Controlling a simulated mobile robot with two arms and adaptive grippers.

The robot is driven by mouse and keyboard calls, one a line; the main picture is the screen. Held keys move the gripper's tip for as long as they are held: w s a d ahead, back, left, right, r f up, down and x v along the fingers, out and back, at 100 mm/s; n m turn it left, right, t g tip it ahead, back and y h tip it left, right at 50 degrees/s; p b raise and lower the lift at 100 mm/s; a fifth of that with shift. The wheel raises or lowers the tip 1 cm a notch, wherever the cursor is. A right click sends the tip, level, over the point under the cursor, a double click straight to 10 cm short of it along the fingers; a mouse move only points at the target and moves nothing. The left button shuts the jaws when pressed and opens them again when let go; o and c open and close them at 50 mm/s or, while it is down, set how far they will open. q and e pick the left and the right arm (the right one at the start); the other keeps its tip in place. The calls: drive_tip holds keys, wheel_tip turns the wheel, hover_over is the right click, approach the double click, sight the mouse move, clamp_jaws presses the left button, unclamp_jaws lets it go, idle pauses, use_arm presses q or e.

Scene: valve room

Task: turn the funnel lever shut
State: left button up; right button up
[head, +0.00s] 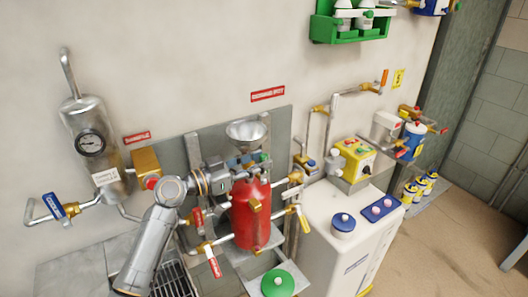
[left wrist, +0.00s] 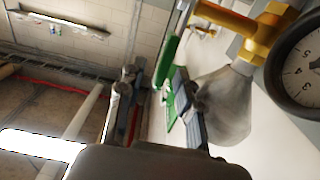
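The metal funnel (head: 246,131) stands above the red tank (head: 251,215) in the head view. A small green piece (head: 263,157), probably the funnel lever, shows just below the funnel. My left gripper (head: 238,171) is just under the funnel, close to the green piece; I cannot tell whether they touch. In the left wrist view its two fingers (left wrist: 157,82) stand apart, and nothing is clearly held between them. The funnel (left wrist: 222,103) is beside the right finger, with a brass fitting (left wrist: 248,28) behind it. My right gripper is not in view.
A gauge vessel (head: 92,145) hangs at the left, with a blue-handled valve (head: 56,207) below. Red-tagged levers and pipes crowd the tank. A green dish (head: 277,283) sits below it.

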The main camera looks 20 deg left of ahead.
use_arm(q)
drive_tip(key=shift+x, duration=1.2)
drive_tip(key=shift+a, duration=0.1)
clamp_jaws()
drive_tip(key=shift+p, duration=0.3)
